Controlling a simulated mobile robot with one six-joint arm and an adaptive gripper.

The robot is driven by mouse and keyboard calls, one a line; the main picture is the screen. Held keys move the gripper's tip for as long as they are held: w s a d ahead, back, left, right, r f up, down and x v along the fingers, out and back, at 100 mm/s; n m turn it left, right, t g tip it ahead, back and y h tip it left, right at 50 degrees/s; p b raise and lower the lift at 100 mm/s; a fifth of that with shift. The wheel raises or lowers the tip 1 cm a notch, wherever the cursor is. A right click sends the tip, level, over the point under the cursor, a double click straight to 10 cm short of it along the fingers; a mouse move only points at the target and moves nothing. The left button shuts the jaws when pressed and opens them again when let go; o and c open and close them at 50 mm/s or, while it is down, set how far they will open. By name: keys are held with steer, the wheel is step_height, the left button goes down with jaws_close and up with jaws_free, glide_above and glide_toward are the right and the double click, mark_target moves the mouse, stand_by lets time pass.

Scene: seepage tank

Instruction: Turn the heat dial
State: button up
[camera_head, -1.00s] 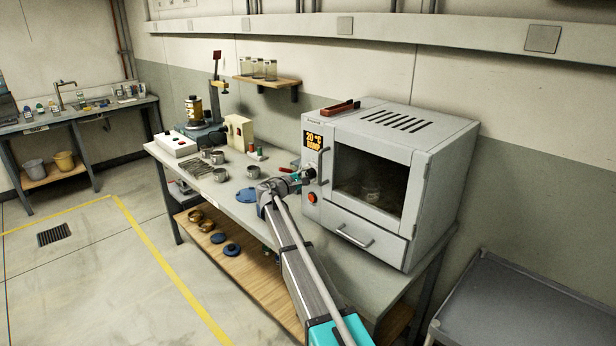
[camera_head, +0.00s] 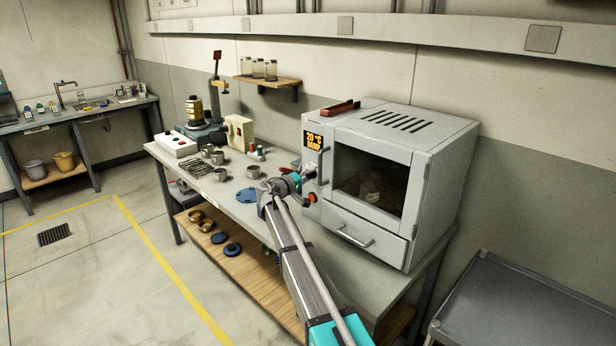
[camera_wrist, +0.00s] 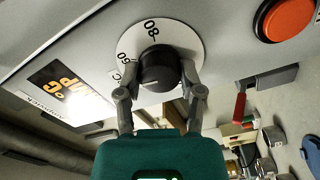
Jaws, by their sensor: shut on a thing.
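The heat dial (camera_wrist: 161,68) is a black knob on a white scale plate with numbers, on the oven's front panel in the wrist view. My gripper (camera_wrist: 160,80) has its two fingers on either side of the knob, shut on it. In the head view my gripper (camera_head: 306,174) is at the left of the oven front and hides the dial. The oven (camera_head: 425,165) is a grey box with a glass door. Its orange display (camera_head: 314,142) reads 20 °C with a second line of text. The display also shows upside down in the wrist view (camera_wrist: 65,90).
A round red-orange button (camera_head: 312,197) is below the dial; it is close beside it in the wrist view (camera_wrist: 286,18). The door handle (camera_head: 325,165) is just right of my gripper. Metal cups (camera_head: 253,172) and a blue disc (camera_head: 247,195) lie on the bench.

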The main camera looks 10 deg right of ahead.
steer(key=m, duration=0.5)
steer(key=shift+s, duration=0.1)
stand_by(0.3)
steer(key=o, duration=1.2)
steer(key=shift+c, duration=0.2)
steer(key=v, duration=1.2)
